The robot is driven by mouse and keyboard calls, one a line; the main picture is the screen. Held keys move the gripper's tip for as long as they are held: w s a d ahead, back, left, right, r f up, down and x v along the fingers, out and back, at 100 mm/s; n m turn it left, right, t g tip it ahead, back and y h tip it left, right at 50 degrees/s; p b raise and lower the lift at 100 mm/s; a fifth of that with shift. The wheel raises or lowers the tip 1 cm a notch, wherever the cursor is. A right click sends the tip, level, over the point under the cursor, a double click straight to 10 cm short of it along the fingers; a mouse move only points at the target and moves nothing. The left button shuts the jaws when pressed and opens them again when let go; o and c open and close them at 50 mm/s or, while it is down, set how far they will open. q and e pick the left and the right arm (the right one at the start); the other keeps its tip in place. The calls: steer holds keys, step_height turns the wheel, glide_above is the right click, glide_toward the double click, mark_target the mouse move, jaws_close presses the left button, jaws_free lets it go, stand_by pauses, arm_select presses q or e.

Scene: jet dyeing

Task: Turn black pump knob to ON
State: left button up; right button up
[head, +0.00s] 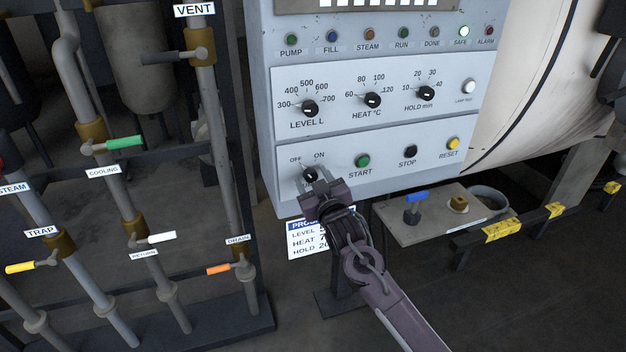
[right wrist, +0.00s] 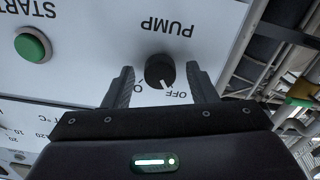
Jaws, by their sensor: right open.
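The black pump knob (head: 309,173) is at the lower left of the control panel, mostly hidden behind my right gripper (head: 318,180). In the right wrist view, where the panel appears upside down, the knob (right wrist: 157,70) shows clearly. Its white pointer mark is turned to the OFF label. The ON label is partly covered by a finger. My right gripper (right wrist: 158,75) is open, with one finger on each side of the knob and a visible gap on both sides. My left gripper is not in view.
The green START button (head: 362,161), black STOP button (head: 408,151) and yellow RESET button (head: 452,143) sit to the right of the knob. Dial knobs are above. Pipes with coloured valve handles (head: 125,142) stand at the left. A blue-handled valve (head: 412,212) is below right.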

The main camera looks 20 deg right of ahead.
steer(key=c, duration=1)
